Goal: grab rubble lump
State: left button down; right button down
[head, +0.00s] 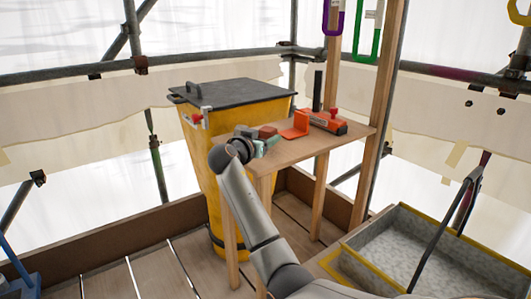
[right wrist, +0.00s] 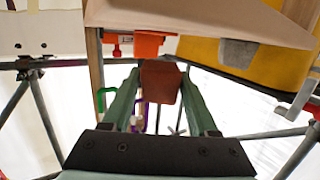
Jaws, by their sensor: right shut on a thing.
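A reddish-brown rubble lump (right wrist: 161,82) sits between the green fingers of my right gripper (right wrist: 158,92) in the right wrist view, and the fingers are shut on it. In the head view the brown lump (head: 267,131) shows at the left end of the wooden table, with my right gripper (head: 263,146) at its near side. I cannot tell whether the lump still touches the tabletop. A grey lump (head: 244,130) lies just left of it, and it also shows in the right wrist view (right wrist: 238,52). My left gripper is not in view.
The wooden table (head: 310,146) also bears an orange-red tool (head: 326,121) and an orange angled piece (head: 299,124). A yellow bin with a black lid (head: 232,91) stands behind it. A grey trough (head: 425,250) is at the lower right. Scaffold poles surround the deck.

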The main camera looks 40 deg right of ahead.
jog(key=shift+w+d+f, duration=0.15)
jog(key=shift+f, duration=0.1)
notch_tip(320, 180, down, 3)
jog(key=shift+r+b, duration=0.1)
jog(key=shift+b, duration=0.7)
jog(key=shift+f, duration=0.3)
jog(key=shift+c, duration=0.9)
grip_release()
jog(key=shift+r, duration=0.1)
